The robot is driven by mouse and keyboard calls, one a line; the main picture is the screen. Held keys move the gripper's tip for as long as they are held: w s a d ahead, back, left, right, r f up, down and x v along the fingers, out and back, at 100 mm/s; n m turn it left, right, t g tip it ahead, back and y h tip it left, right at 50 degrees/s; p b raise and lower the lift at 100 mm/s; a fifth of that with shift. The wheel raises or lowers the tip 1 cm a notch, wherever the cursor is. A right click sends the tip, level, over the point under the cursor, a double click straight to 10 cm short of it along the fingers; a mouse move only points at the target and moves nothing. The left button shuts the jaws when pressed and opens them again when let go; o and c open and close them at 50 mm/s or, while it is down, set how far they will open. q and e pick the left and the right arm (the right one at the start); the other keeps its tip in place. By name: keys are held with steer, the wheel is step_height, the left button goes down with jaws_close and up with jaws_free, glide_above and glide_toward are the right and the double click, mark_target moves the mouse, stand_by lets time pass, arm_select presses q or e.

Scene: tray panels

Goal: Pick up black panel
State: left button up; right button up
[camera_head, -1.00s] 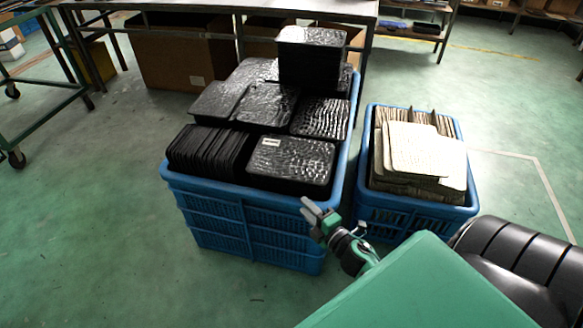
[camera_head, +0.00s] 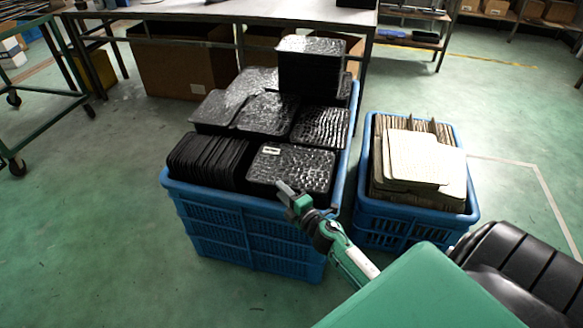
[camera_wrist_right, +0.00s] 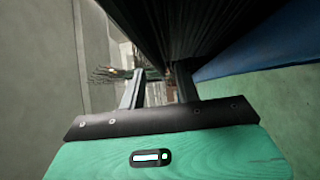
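Black panels fill the large blue crate (camera_head: 245,235). Several stand on edge in a row (camera_head: 205,158) at the front left. A flat stack with a white label (camera_head: 295,167) lies at the front right, and a taller stack (camera_head: 310,65) rises at the back. My right gripper (camera_head: 287,193) is at the crate's front right rim, by the labelled stack. The right wrist view shows its two fingers (camera_wrist_right: 158,85) apart with nothing visibly held between them. Dark panel edges (camera_wrist_right: 190,30) loom just beyond the right finger; contact cannot be told. My left gripper is out of view.
A smaller blue crate (camera_head: 400,218) with beige panels (camera_head: 415,160) stands to the right. A table (camera_head: 225,12) with cardboard boxes (camera_head: 180,65) beneath is behind. A green cart frame (camera_head: 45,130) stands at far left. The floor at front left is clear.

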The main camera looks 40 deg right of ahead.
steer(key=shift+w+a, duration=0.15)
steer(key=shift+w, duration=1.5)
steer(key=shift+r, duration=0.1)
jaws_close()
steer(key=shift+r, duration=0.15)
